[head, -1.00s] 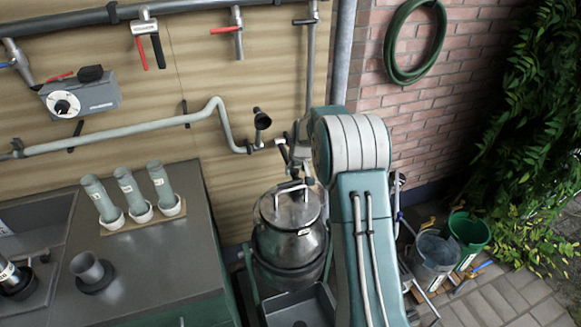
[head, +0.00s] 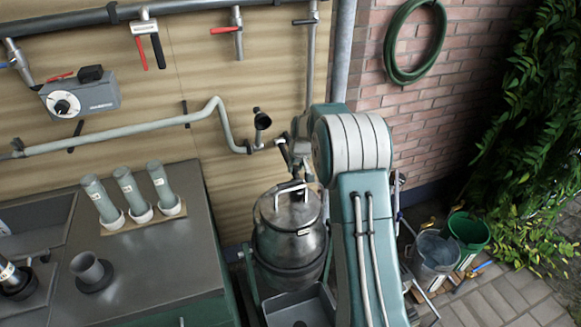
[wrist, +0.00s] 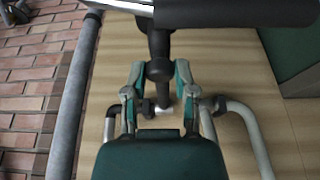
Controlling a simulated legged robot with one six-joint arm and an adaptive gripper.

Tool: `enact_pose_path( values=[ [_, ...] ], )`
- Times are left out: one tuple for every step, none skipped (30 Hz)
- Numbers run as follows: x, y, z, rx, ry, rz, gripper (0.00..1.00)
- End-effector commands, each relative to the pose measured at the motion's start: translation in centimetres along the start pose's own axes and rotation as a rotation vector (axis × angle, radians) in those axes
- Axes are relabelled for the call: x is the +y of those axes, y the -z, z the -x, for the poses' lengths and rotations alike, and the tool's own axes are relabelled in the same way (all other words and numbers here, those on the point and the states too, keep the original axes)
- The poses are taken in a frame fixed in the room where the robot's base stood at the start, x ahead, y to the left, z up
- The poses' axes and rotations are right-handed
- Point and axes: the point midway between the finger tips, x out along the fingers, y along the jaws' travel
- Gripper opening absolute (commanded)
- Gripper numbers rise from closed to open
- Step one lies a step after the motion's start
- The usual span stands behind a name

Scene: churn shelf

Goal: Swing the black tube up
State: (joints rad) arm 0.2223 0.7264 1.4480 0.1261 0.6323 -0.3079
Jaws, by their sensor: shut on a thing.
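In the wrist view, the black tube (wrist: 159,45) runs down the middle into a rounded black joint between the teal fingers. My gripper (wrist: 159,78) is shut on it; a finger stands on each side, and a small pale fitting shows just beyond. In the head view, my gripper (head: 290,150) is near the right end of the grey-green wall pipe, above the milk churn. My own arm covers much of this spot, so the tube's grip and full length are unclear there.
The lidded churn (head: 290,232) stands below my gripper. The wall pipe (head: 120,134) and a black cup-like fitting (head: 262,120) are close on the left. A counter (head: 150,265) with several grey-green cups is at left. Buckets (head: 434,255) stand on the right.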

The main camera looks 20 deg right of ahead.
Motion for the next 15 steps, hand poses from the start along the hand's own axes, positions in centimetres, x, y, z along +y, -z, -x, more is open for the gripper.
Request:
enact_pose_path(
  values=[
    [0.0,0.4,0.5,0.008,-0.001,0.000,0.09],
    [0.0,0.5,0.6,0.008,-0.001,0.000,0.09],
    [0.0,0.6,0.8,0.009,-0.001,0.000,0.09],
    [0.0,0.7,1.0,0.009,-0.002,0.001,0.09],
    [0.0,0.8,1.2,0.010,-0.002,0.001,0.09],
    [0.0,0.9,1.4,0.010,-0.002,0.001,0.09],
    [0.0,1.0,1.6,0.010,-0.002,0.001,0.09],
    [0.0,1.0,1.7,0.010,-0.002,0.001,0.09],
    [0.0,1.1,1.8,0.009,-0.001,0.001,0.09],
    [0.0,1.1,1.9,0.009,-0.001,0.001,0.09],
    [0.0,1.1,1.9,0.009,-0.001,0.001,0.09],
    [0.0,1.1,1.9,0.009,-0.001,0.001,0.09],
    [0.0,1.1,1.8,0.009,-0.001,0.001,0.09],
    [0.0,1.1,1.8,0.009,-0.001,0.000,0.08],
    [0.0,1.1,1.8,0.009,-0.001,0.000,0.08]
  ],
)
